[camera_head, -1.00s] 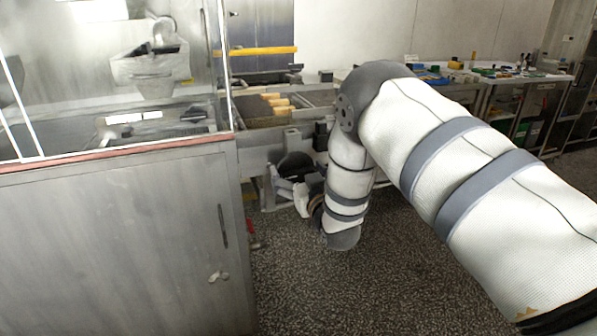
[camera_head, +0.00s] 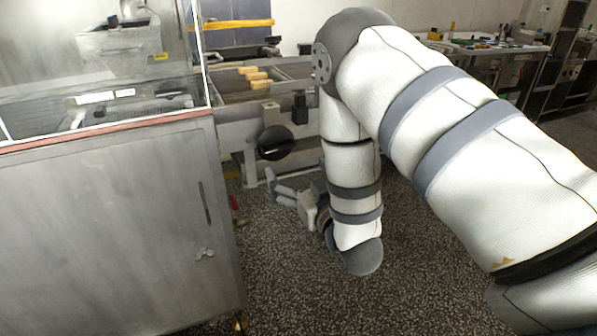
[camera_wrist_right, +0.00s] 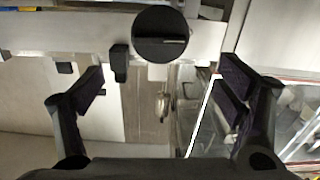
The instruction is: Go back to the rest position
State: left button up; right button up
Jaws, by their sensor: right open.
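My right gripper (camera_head: 276,188) shows in the head view below the black round knob of the conveyor machine, above the speckled floor, left of my wrist. In the right wrist view my right gripper (camera_wrist_right: 162,74) has its two fingers wide apart with nothing between them. The black knob (camera_wrist_right: 159,35) shows there beyond the fingertips. My right arm is bent, with the forearm hanging down. My left gripper is in neither view.
A steel cabinet (camera_head: 110,230) with a glass guard stands at the left. The conveyor machine (camera_head: 240,135) carries several yellowish bars (camera_head: 255,78) on its mesh. A table (camera_head: 490,48) with small items stands at the back right. Floor (camera_head: 290,285) is clear below the gripper.

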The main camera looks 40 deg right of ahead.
jog(key=s+a+f+g+y, duration=0.1)
jog(key=s+a+f+g, duration=0.3)
jog(key=s+f, duration=0.5)
jog(key=s+a+f+g+y, duration=0.2)
jog(key=s+f+g, duration=0.45)
jog(key=f, duration=0.55)
jog(key=s+a+f+g, duration=0.1)
jog(key=s+a+g, duration=0.1)
jog(key=s, duration=0.6)
jog(key=s+a+f+n+g+y, duration=0.1)
jog(key=s+g, duration=0.3)
jog(key=s, duration=0.5)
jog(key=s+a+f+g, duration=0.2)
jog(key=s+g, duration=0.1)
jog(key=s, duration=0.6)
jog(key=shift+s+a+f+n+p, duration=0.15)
jog(key=shift+a+f+n+p, duration=0.15)
jog(key=shift+a+f+p, duration=0.1)
